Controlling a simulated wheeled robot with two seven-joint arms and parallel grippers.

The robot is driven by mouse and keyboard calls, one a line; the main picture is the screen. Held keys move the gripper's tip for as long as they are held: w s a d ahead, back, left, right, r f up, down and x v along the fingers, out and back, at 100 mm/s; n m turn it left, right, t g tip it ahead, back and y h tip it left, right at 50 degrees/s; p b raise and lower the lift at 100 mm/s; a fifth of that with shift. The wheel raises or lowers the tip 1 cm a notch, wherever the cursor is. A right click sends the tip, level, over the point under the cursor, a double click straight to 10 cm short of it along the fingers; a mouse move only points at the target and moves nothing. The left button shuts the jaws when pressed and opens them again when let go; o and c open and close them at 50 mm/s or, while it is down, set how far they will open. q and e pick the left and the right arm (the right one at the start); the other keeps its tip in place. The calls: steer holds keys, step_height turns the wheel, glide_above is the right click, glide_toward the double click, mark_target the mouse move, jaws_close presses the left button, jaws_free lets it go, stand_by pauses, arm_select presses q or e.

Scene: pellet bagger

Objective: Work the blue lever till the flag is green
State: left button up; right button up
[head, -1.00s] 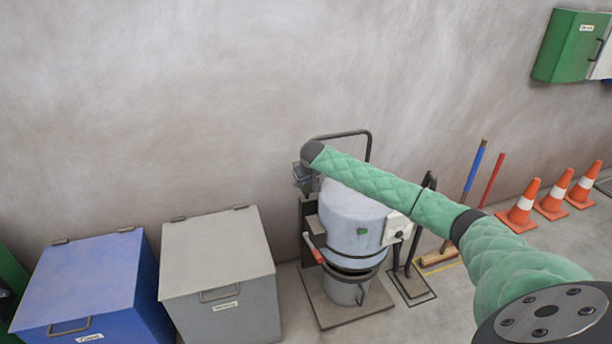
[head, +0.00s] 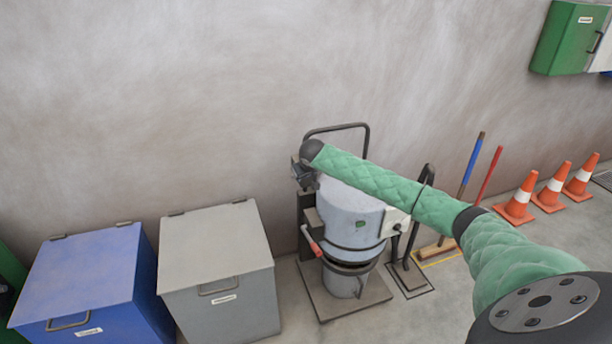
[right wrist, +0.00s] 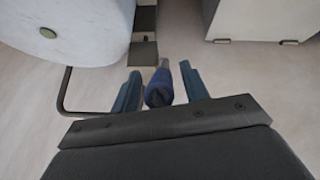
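The pellet bagger is a pale drum-like machine (head: 350,213) by the wall, with a bucket (head: 345,283) under it. My right gripper (right wrist: 160,88) is at its upper left side in the head view, mostly hidden by my wrist. In the right wrist view the gripper is open, and the blue lever's grip (right wrist: 158,90) stands between its fingers with a small gap on each side. My left gripper is not in view.
A red handle (head: 311,240) sticks out at the machine's left. A grey bin (head: 215,250) and a blue bin (head: 80,280) stand left of it. Brooms (head: 471,165) and orange cones (head: 518,205) are to the right. Bare wall lies behind.

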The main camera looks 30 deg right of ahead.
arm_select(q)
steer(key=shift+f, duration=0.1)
arm_select(e)
steer(key=shift+r, duration=0.1)
steer(key=shift+s+a+r, duration=0.1)
steer(key=shift+s+r, duration=0.1)
steer(key=shift+r, duration=0.05)
steer(key=b+v, duration=0.2)
steer(key=v, duration=0.3)
steer(key=shift+s+r, duration=0.15)
steer(key=shift+r, duration=0.05)
arm_select(q)
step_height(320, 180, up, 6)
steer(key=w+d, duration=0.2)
steer(key=shift+b, duration=0.35)
arm_select(e)
steer(key=shift+s+a+r, duration=0.15)
steer(key=shift+s+r, duration=0.2)
steer(key=shift+r, duration=0.3)
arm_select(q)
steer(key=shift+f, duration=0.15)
arm_select(e)
steer(key=shift+f, duration=0.15)
